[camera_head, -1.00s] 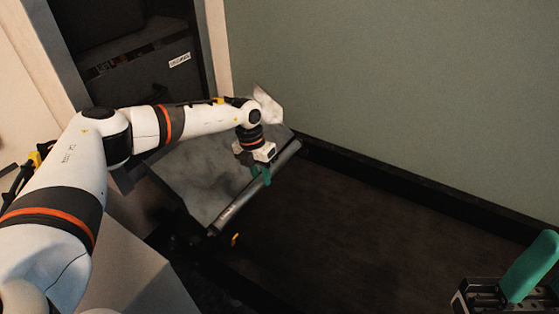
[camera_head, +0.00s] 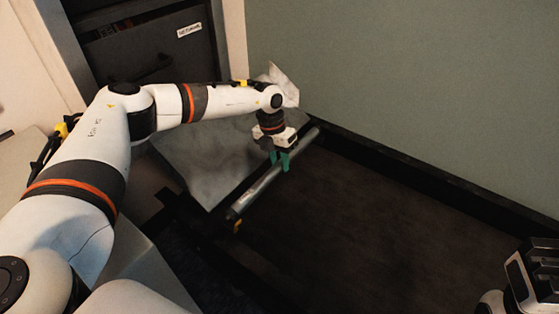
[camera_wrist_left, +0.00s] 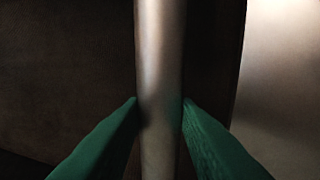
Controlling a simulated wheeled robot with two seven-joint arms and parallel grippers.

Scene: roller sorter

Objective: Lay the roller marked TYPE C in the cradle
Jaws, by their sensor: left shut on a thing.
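A long grey metal roller (camera_head: 257,188) lies diagonally in the head view, along the right side of a grey slab. My left gripper (camera_head: 284,164) is shut on it, a little above its middle in the picture. In the left wrist view the roller (camera_wrist_left: 160,60) runs upright between the two green fingers, which touch its sides. No TYPE C mark is readable on it. I cannot make out a cradle. A small yellow-orange part (camera_head: 237,226) shows at the roller's lower end.
The grey slab (camera_head: 208,165) is left of the roller. A dark cabinet with a white label (camera_head: 189,29) stands behind. A green-grey wall (camera_head: 410,90) with a dark ledge (camera_head: 400,164) runs along the right. The dark brown surface (camera_head: 350,235) in the middle is clear.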

